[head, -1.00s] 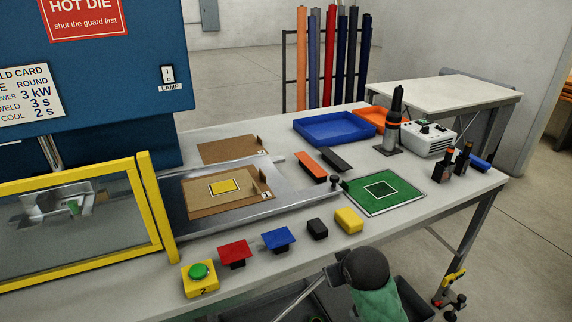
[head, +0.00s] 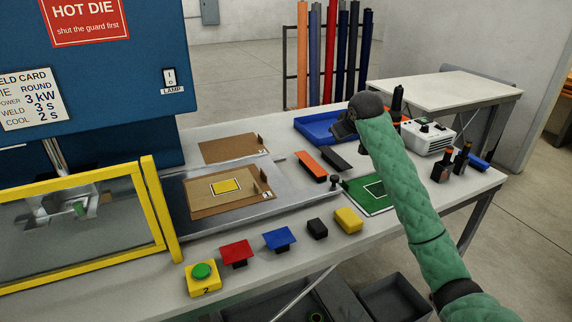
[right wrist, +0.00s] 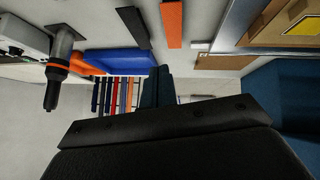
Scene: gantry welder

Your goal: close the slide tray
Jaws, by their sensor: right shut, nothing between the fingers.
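The slide tray (head: 298,190) is a grey metal plate standing out to the right of the blue welder, behind the yellow guard frame. A brown board with a yellow plate (head: 226,187) lies on it. A dark knob (head: 335,187) stands at the tray's right end. The tray's metal edge also shows at upper right in the right wrist view (right wrist: 232,28). My right gripper (head: 340,128) is shut and empty, raised above the table behind and above the knob, apart from the tray. My left gripper is out of view.
An orange bar (head: 310,166) and a dark bar (head: 337,160) lie behind the knob. The green mat (head: 362,200) is right of it, partly hidden by my arm. Several colored blocks and a yellow button box (head: 203,280) line the front edge. A blue bin (head: 312,126) is behind.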

